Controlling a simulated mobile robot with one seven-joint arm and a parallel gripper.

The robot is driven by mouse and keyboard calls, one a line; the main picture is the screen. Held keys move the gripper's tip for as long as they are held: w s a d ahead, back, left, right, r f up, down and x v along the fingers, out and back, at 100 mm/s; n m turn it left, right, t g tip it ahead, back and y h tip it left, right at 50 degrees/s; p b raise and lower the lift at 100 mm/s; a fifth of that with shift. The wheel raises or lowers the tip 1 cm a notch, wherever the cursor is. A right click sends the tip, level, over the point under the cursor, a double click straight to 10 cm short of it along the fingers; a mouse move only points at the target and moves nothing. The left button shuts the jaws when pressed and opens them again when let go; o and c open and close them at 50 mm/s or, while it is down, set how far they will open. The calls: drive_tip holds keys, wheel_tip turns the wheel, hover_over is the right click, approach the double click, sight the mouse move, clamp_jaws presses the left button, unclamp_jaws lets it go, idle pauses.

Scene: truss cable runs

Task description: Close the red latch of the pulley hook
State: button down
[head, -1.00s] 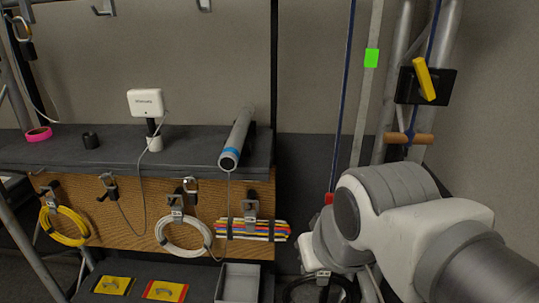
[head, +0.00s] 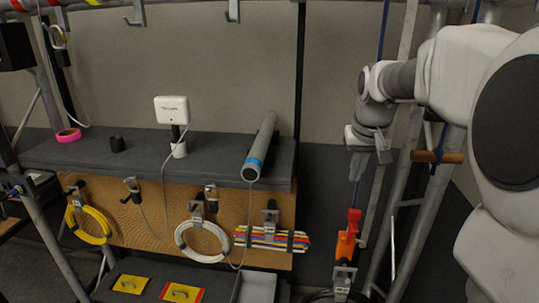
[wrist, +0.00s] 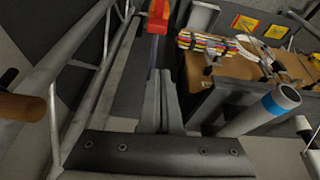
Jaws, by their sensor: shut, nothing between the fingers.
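The pulley hook (head: 345,245) is an orange piece low on the right in the head view, below a blue rope. A red part (head: 354,216), seemingly the latch, stands at its top; I cannot tell its exact angle. Red and orange also show at the top of the wrist view, where the red part (wrist: 157,26) lies just beyond my fingertips. My gripper (head: 357,174) points down above the hook, shut and empty, with a gap to the red part in the head view. Its fingers (wrist: 160,78) lie together in the wrist view.
Truss poles (head: 405,215) and a wooden handle (head: 437,157) stand close to the right. A metal clamp (head: 343,281) sits below the hook. A shelf (head: 60,150) with a grey tube (head: 262,148) is to the left, with cable coils hanging below.

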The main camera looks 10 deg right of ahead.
drive_tip(key=w+d+x, duration=0.1)
drive_tip(key=d+x, duration=0.1)
drive_tip(key=x, duration=0.9)
drive_tip(key=shift+m, duration=0.3)
drive_tip(key=shift+s+a+r+p, duration=0.2)
drive_tip(key=shift+s+a, duration=0.05)
drive_tip(key=shift+s, duration=0.5)
drive_tip(key=shift+s+a+r+p, duration=0.2)
drive_tip(key=shift+s+a+p, duration=0.05)
drive_tip(key=shift+s, duration=0.5)
drive_tip(key=shift+s+a+r+p, duration=0.2)
drive_tip(key=shift+s+a+r, duration=0.05)
drive_tip(key=shift+s, duration=0.5)
